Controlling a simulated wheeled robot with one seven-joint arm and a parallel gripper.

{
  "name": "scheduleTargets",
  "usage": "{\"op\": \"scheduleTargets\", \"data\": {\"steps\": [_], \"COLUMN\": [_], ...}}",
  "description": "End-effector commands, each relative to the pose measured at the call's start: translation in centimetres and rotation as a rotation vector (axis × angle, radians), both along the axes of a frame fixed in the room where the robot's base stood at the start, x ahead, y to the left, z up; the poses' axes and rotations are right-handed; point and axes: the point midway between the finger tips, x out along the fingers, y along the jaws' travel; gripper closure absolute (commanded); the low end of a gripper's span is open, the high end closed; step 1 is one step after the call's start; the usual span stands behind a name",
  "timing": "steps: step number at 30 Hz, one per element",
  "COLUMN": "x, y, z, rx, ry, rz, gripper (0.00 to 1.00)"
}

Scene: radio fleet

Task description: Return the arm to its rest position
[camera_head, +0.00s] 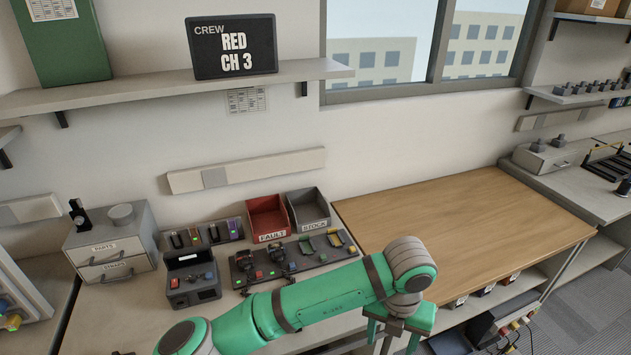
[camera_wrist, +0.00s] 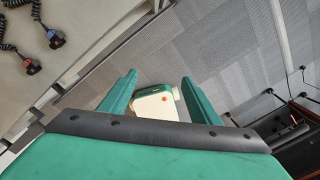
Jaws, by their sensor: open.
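My green arm reaches across the front of the workbench in the head view, with its wrist bent downward. My gripper (camera_head: 392,344) points down at the bottom edge of that view, in front of the wooden bench top (camera_head: 450,215). Its fingertips are partly cut off there. In the wrist view my gripper (camera_wrist: 160,88) shows two green fingers spread apart. Nothing is held between them, and the grey carpet floor (camera_wrist: 190,55) lies beyond.
A rack of radios (camera_head: 292,258) stands behind my arm, beside a small dark device (camera_head: 190,278). The red FAULT bin (camera_head: 267,217) and grey STOCK bin (camera_head: 308,209) stand behind it. The wooden top is clear. A grey drawer unit (camera_head: 112,243) is at left.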

Motion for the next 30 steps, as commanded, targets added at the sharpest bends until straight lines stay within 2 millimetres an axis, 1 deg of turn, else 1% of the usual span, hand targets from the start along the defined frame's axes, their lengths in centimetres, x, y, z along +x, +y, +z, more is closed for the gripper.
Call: {"op": "scheduleTargets", "data": {"steps": [1, 5, 11, 14, 17, 21, 24, 27, 30], "x": [-0.1, -0.3, -0.8, -1.0, -1.4, -1.7, -1.7, -1.6, -1.4], "y": [-0.8, -2.7, -6.3, -8.4, -11.1, -15.3, -17.7, -19.6, -21.0], "z": [-0.1, -0.2, -0.2, 0.0, 0.5, 1.8, 3.1, 4.4, 5.6], "rx": [-0.027, -0.096, -0.228, -0.313, -0.423, -0.621, -0.763, -0.895, -1.02], "ry": [0.002, 0.0, 0.005, 0.014, 0.032, 0.082, 0.128, 0.184, 0.246], "rz": [0.011, 0.044, 0.115, 0.165, 0.231, 0.37, 0.479, 0.594, 0.712], "gripper": [0.43, 0.43, 0.43, 0.43, 0.43, 0.43, 0.43, 0.43, 0.43]}}
